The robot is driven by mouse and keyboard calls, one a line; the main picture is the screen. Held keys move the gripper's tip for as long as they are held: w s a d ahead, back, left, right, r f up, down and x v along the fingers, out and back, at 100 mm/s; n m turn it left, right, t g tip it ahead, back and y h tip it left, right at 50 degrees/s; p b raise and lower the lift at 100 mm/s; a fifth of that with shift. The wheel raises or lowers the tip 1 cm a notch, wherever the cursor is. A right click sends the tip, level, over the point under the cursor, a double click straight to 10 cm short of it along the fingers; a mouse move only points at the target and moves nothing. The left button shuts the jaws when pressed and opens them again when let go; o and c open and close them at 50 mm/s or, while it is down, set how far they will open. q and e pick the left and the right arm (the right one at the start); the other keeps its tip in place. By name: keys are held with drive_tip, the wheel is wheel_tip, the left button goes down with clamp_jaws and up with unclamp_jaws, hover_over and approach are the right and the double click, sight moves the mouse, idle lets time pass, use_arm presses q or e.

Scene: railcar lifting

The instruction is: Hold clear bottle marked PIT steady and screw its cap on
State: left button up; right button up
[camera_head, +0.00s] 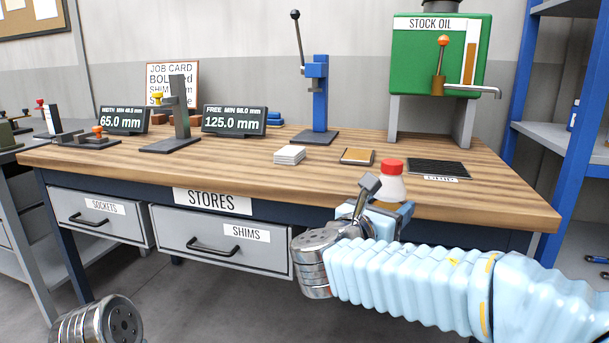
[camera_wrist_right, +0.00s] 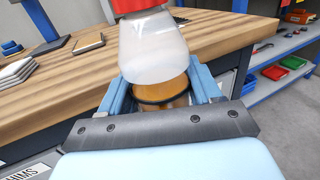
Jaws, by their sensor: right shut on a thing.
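A clear bottle (camera_head: 390,188) with a red cap (camera_head: 391,166) stands upright in my right gripper (camera_head: 388,212), by the table's front edge. In the right wrist view the bottle (camera_wrist_right: 152,48) shows a pale, see-through upper part and amber lower down, between the two blue fingers (camera_wrist_right: 160,92). The red cap (camera_wrist_right: 134,5) sits at its top, partly cut off by the frame. Whether it is threaded tight cannot be told. No PIT marking is readable. My right gripper is shut on the bottle's lower part. My left gripper is out of view; only a metal link of that arm shows at lower left.
The wooden workbench (camera_head: 250,176) holds a black mat (camera_head: 438,168), a brown pad (camera_head: 357,156), stacked white cards (camera_head: 290,155), a blue press (camera_head: 320,95) and a green oil tank (camera_head: 437,55). A blue shelf rack (camera_head: 585,110) stands right. The bench's front middle is clear.

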drive_tip(key=s+d+f+n+t+y, duration=0.1)
drive_tip(key=d+f+n+y, duration=0.1)
drive_tip(key=f, duration=1.3)
drive_tip(key=s+d+f+n+t+y, duration=0.2)
drive_tip(key=d+f+y, duration=0.1)
drive_tip(key=f, duration=1.2)
drive_tip(key=shift+s+d+f+y, duration=0.15)
drive_tip(key=shift+y, duration=0.45)
drive_tip(key=a+f+n+y, duration=0.8)
drive_tip(key=a+f+y, duration=0.4)
drive_tip(key=a, duration=0.3)
drive_tip(key=shift+a+f, duration=0.15)
drive_tip(key=shift+a, duration=0.25)
